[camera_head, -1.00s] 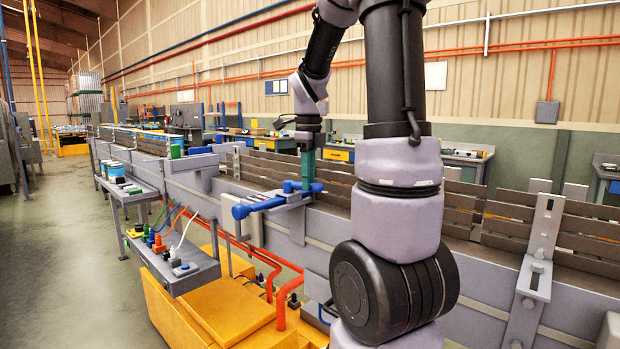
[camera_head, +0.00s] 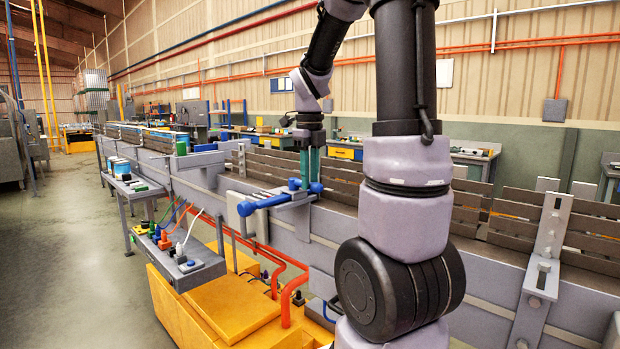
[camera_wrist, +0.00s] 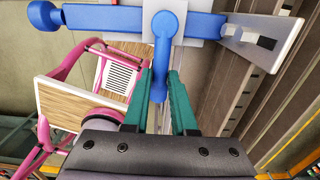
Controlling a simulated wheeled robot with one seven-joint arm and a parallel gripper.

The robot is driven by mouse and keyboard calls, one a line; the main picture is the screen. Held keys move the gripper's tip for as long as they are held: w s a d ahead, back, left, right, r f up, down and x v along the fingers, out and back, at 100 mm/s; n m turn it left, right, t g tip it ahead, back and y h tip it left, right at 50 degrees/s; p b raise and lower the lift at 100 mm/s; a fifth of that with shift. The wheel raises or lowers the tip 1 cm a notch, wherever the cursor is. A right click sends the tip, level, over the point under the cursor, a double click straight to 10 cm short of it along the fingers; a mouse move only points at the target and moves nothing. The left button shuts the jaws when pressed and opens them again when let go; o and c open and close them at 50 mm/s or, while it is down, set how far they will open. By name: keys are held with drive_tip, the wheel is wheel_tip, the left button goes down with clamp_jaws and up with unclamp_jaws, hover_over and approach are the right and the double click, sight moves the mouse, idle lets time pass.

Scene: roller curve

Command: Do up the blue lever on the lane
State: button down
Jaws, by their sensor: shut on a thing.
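The blue lever (camera_head: 266,202) sits on a pale bracket on the near side wall of the lane (camera_head: 338,228). Its thick bar runs along the lane, with a round blue knob at the end. In the wrist view, the blue lever's short arm (camera_wrist: 162,55) hangs down from the cross bar and ends in a rounded tip. My gripper (camera_head: 309,184) has teal fingers and reaches down to the lever from above. In the wrist view my gripper (camera_wrist: 163,88) has one finger on each side of the lever's tip and is shut on it.
A grey side shelf (camera_head: 187,275) with coloured plugs and cables stands left of the lever. A yellow cabinet (camera_head: 225,312) and orange pipes lie below. A metal bracket (camera_head: 543,245) stands on the lane at right. Open floor lies at left.

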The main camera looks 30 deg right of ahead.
drive_tip(key=c, duration=0.7)
unclamp_jaws()
wheel_tip(320, 180, up, 11)
drive_tip(key=shift+f, duration=0.1)
drive_tip(key=shift+a, duration=0.1)
drive_tip(key=s+a+n+t, duration=0.2)
drive_tip(key=s+a+n, duration=0.1)
drive_tip(key=n, duration=0.6)
drive_tip(key=s+a+f+n+t+y, duration=0.1)
drive_tip(key=s+a+n+t, duration=0.1)
drive_tip(key=s+n, duration=0.4)
drive_tip(key=s+a+n+t+y, duration=0.1)
drive_tip(key=s+a+n+t, duration=0.2)
drive_tip(key=n, duration=1)
drive_tip(key=shift+s+a+f, duration=0.15)
drive_tip(key=shift+s+a, duration=0.2)
drive_tip(key=shift+a, duration=0.15)
drive_tip(key=shift+s+a+f, duration=0.15)
drive_tip(key=shift+s+a, duration=0.15)
drive_tip(key=shift+a, duration=0.2)
